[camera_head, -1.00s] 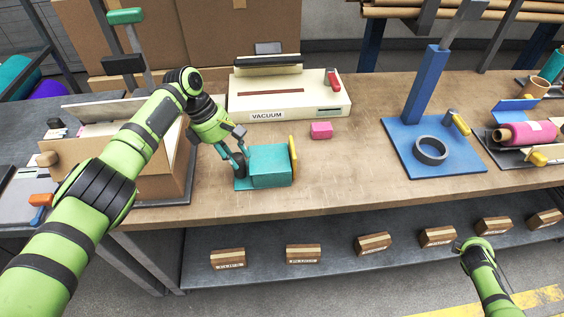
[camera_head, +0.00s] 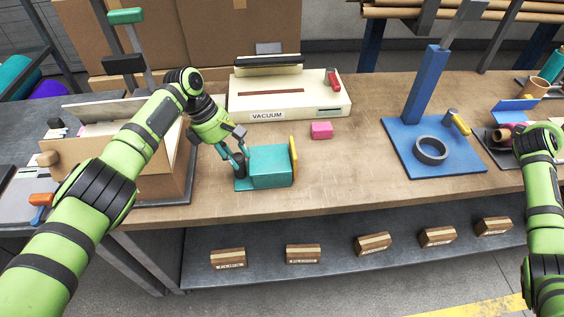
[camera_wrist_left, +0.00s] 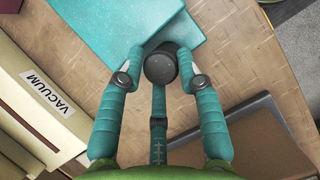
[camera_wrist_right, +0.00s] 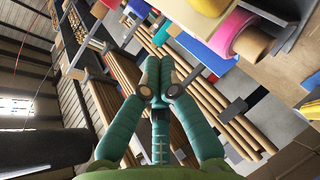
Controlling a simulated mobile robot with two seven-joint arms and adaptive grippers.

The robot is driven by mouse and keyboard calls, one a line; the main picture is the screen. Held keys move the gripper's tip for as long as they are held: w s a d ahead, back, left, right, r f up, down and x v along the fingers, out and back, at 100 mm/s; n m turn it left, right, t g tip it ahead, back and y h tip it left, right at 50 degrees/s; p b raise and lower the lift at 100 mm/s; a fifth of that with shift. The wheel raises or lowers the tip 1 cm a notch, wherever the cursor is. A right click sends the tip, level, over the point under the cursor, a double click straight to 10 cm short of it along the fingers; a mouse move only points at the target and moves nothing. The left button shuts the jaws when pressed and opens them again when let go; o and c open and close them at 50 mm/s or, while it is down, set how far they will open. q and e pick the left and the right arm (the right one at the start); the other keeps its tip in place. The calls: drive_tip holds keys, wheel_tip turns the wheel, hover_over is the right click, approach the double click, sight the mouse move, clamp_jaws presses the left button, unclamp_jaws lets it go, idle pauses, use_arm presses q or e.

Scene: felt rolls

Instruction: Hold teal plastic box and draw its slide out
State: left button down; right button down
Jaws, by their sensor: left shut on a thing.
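The teal plastic box (camera_head: 271,166) sits on the workbench, with a low teal base strip at its left end. A dark round post (camera_head: 239,168) stands on that strip. A yellow upright plate (camera_head: 293,158), the slide's end, stands at the box's right end. My left gripper (camera_head: 238,164) is shut on the post. In the left wrist view the post (camera_wrist_left: 160,65) sits between the two fingers, beside the box (camera_wrist_left: 125,25). My right gripper (camera_wrist_right: 160,75) looks shut and empty in its wrist view, with its fingertips together. In the head view its fingers are hardly visible.
A cream vacuum machine (camera_head: 290,93) stands behind the box, with a pink block (camera_head: 321,130) before it. A cardboard box (camera_head: 150,165) is at the left. A blue stand (camera_head: 420,145) with a dark ring is at the right. Bench space right of the yellow plate is clear.

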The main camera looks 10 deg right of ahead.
drive_tip(key=w+a+f+y, duration=0.1)
drive_tip(key=w+a+y, duration=0.3)
drive_tip(key=a, duration=0.8)
drive_tip(key=w+a+f+t+y, duration=0.15)
drive_tip(key=w+a, duration=0.35)
drive_tip(key=a, duration=0.6)
drive_tip(key=w+a+f+y, duration=0.2)
drive_tip(key=w+a+y, duration=0.25)
drive_tip(key=a, duration=0.75)
drive_tip(key=s+a+r+n+g+y, duration=0.1)
drive_tip(key=s+a+r+n+y, duration=0.1)
drive_tip(key=a, duration=0.9)
drive_tip(key=s+a+r+n+g+y, duration=0.1)
drive_tip(key=s+a+r+n+y, duration=0.1)
drive_tip(key=a, duration=0.9)
drive_tip(key=s+a+r+n+g+y, duration=0.1)
drive_tip(key=s+a+r+n+y, duration=0.15)
drive_tip(key=a, duration=0.85)
drive_tip(key=shift+w+d+f, duration=0.1)
drive_tip(key=shift+w+f, duration=0.05)
drive_tip(key=shift+f, duration=1.8)
drive_tip(key=shift+w+f, duration=0.1)
drive_tip(key=shift+f, duration=1.8)
drive_tip(key=shift+d, duration=0.1)
